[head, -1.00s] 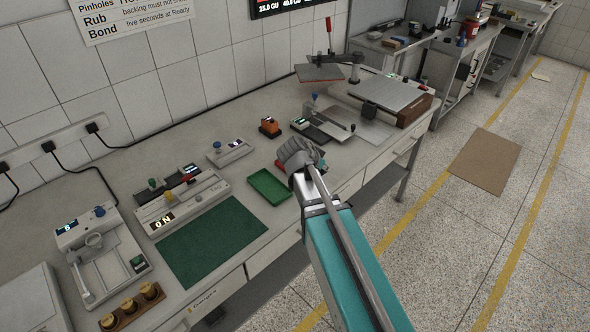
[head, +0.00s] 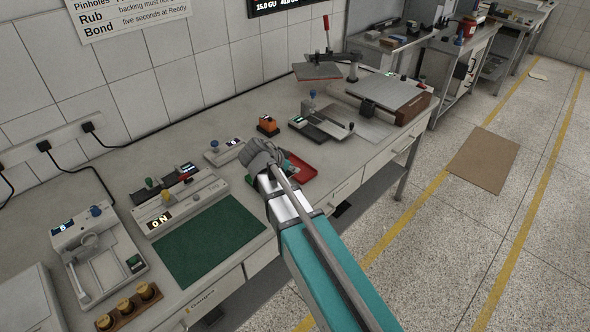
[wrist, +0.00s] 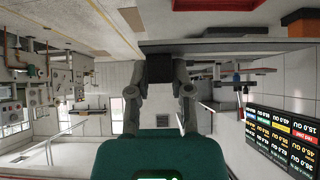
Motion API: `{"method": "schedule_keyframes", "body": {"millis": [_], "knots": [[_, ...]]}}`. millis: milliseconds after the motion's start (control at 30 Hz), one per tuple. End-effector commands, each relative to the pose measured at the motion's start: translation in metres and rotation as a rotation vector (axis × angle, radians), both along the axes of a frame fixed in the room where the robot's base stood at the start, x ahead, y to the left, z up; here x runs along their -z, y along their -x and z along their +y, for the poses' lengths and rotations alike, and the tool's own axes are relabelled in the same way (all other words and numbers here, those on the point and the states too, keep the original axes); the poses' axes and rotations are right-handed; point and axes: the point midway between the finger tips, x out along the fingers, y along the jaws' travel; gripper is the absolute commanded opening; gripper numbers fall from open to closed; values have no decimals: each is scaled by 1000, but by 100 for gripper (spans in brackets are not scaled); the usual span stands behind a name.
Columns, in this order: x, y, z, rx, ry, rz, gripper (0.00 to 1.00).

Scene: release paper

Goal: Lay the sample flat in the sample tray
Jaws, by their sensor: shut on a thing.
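My gripper (head: 262,155) is over the bench, seen from behind in the head view, with its fingertips hidden. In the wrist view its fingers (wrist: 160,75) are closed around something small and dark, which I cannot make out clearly. I cannot pick out the sample for sure in either view. A red tray (head: 303,174) lies on the bench just right of my gripper. A green tray (head: 248,194) is partly hidden behind my gripper and arm. I cannot tell which of the two is the sample tray.
A green mat (head: 208,243) lies at the front of the bench, left of my arm. A grey device with an ON display (head: 180,202) stands behind it. An orange device (head: 267,125) and a grey device with a plate (head: 322,128) stand beyond the red tray.

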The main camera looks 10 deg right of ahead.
Motion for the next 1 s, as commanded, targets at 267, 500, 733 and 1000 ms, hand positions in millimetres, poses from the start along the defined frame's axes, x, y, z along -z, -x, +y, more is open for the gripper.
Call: {"method": "schedule_keyframes", "body": {"millis": [267, 500, 733, 1000], "knots": [[0, 0, 0, 0, 0, 0, 0], [10, -17, -8, 0, 0, 0, 0], [28, -51, -24, 0, -1, 1, 0], [51, -86, -43, -1, -1, 1, 0]]}}
